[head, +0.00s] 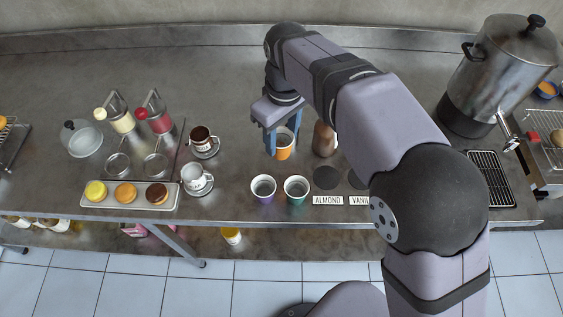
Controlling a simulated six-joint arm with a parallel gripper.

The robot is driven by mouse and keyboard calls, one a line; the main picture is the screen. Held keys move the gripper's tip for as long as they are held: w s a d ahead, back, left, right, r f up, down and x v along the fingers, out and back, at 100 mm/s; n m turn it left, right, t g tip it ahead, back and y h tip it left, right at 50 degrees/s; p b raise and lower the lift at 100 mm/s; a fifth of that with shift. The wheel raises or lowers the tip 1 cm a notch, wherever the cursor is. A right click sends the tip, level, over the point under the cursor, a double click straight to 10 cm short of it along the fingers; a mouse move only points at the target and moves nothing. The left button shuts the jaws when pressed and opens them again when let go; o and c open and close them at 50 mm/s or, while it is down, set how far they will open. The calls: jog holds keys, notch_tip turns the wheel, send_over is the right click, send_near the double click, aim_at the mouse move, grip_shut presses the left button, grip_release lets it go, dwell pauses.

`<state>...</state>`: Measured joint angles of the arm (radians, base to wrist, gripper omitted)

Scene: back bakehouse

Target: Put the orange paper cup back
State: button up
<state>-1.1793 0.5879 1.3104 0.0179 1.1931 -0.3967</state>
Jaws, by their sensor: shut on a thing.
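The orange paper cup (284,152) is near the middle of the metal counter in the head view. My gripper (283,141) is shut on the orange cup, with its blue fingers at the cup's upper part. Whether the cup touches the counter I cannot tell. A purple paper cup (263,189) and a green paper cup (296,188) stand side by side just in front of it. Both look open at the top.
A brown bottle (325,139) stands close to the right of the orange cup. Dark round discs (327,177) lie behind labels reading ALMOND (327,200) and VANI. Mugs on saucers (198,180) and a tray of pastries (131,194) are to the left. A large urn (497,75) stands at right.

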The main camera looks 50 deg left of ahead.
aim_at(284, 131)
jog(key=shift+f+p, duration=1.25)
jog(key=shift+f, duration=3.25)
jog(key=shift+f, duration=0.15)
jog(key=o, duration=1.2)
jog(key=shift+c, duration=0.2)
jog(key=r+b, duration=0.1)
jog(key=r, duration=0.7)
jog(key=r+b, duration=0.1)
jog(key=r, duration=0.3)
jog(key=shift+d+r+b, duration=0.2)
jog(key=shift+d+b, duration=0.1)
jog(key=shift+d, duration=0.05)
